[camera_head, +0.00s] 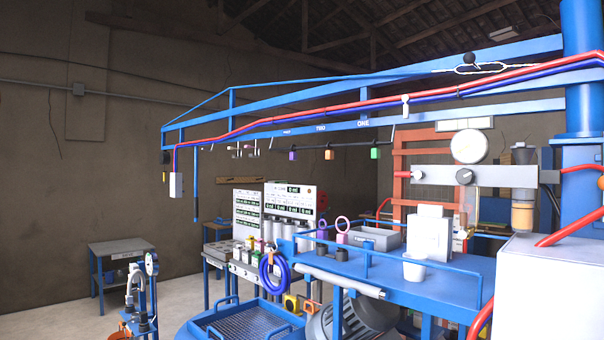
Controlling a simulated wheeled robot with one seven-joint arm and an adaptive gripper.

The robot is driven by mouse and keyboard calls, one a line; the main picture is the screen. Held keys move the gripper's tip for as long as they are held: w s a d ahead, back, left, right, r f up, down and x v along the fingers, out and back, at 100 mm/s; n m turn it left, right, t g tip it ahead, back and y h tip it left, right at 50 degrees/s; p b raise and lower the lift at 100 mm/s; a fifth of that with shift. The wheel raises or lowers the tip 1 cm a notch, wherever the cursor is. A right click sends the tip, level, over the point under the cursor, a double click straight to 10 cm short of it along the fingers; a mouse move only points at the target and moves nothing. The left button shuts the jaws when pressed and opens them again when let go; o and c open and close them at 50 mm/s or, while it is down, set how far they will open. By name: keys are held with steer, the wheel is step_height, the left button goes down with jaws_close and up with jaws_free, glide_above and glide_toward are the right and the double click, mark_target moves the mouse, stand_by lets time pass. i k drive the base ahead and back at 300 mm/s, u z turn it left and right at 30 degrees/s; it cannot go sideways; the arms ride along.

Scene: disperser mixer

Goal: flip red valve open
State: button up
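No red valve can be made out for certain. A red hose (330,108) runs along the blue overhead boom (300,135). My gripper is not in view.
A blue railed platform (440,284) carries a white cup (414,267) and a white container (429,232). A white cabinet (550,290) fills the lower right. A blue post stand (151,275) is at lower left, with a small table (121,248) behind. Open floor lies left.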

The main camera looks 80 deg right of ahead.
mark_target(417, 175)
steer(key=u, duration=0.25)
steer(key=i, duration=0.85)
steer(key=z, duration=3.25)
